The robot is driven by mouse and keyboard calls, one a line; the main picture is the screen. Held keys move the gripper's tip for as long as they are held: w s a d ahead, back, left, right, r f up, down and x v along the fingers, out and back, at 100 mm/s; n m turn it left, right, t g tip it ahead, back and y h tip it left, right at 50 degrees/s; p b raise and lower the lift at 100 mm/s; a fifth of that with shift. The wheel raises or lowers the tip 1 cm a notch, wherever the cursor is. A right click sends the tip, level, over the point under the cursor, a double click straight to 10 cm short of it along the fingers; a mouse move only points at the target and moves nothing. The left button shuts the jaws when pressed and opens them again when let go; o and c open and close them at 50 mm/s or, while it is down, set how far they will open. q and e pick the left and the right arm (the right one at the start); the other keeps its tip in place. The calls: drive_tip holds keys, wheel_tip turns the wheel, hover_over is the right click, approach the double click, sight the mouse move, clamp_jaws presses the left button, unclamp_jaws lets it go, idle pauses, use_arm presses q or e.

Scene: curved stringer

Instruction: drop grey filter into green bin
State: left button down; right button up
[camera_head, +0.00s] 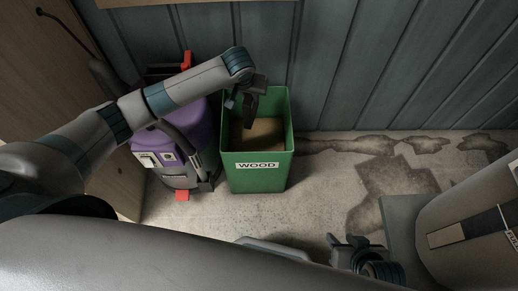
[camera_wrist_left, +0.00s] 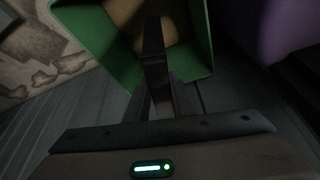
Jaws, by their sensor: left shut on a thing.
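The green bin (camera_head: 257,178) with a "WOOD" label stands on the floor against the wall, open at the top, with a brown bottom inside. It also shows in the left wrist view (camera_wrist_left: 97,35). My left gripper (camera_head: 248,106) points down over the bin's opening, near its left rear side. It is shut on a dark, narrow thing (camera_wrist_left: 153,45), taken to be the grey filter, poorly lit and hard to tell from the fingers. My right gripper (camera_head: 354,246) is low in the head view, away from the bin; its fingers are too unclear to read.
A purple container (camera_head: 193,128) with red parts stands close at the bin's left. A blue-grey panelled wall (camera_head: 400,60) is behind. The stained concrete floor (camera_head: 330,165) right of the bin is clear. A wooden panel (camera_head: 40,90) is at the left.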

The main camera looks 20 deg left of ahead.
use_arm(q)
drive_tip(key=shift+f+b, duration=0.4)
drive_tip(key=shift+f, duration=0.05)
use_arm(e)
drive_tip(key=shift+w+a+r+t+y, duration=0.15)
drive_tip(key=shift+w+a+t+y, duration=0.25)
drive_tip(key=shift+w+a+t, duration=0.3)
drive_tip(key=shift+s+a, duration=0.1)
drive_tip(key=shift+s, duration=0.05)
use_arm(q)
drive_tip(key=c, duration=1.5)
unclamp_jaws()
drive_tip(key=shift+o, duration=0.2)
drive_tip(key=p+v, duration=0.3)
drive_tip(key=v, duration=1.4)
drive_tip(key=shift+s+r, duration=0.15)
use_arm(e)
drive_tip(key=shift+s+d+g+h, duration=0.3)
drive_tip(key=shift+s+d+g, duration=0.15)
drive_tip(key=shift+d, duration=0.25)
drive_tip(key=shift+s+d+g+h, duration=0.3)
drive_tip(key=shift+s+d+g, duration=0.2)
drive_tip(key=shift+d, duration=0.2)
drive_tip(key=shift+s+d+g+h, duration=0.3)
drive_tip(key=shift+s+d+g, duration=0.15)
drive_tip(key=shift+d, duration=0.25)
drive_tip(key=shift+s, duration=0.1)
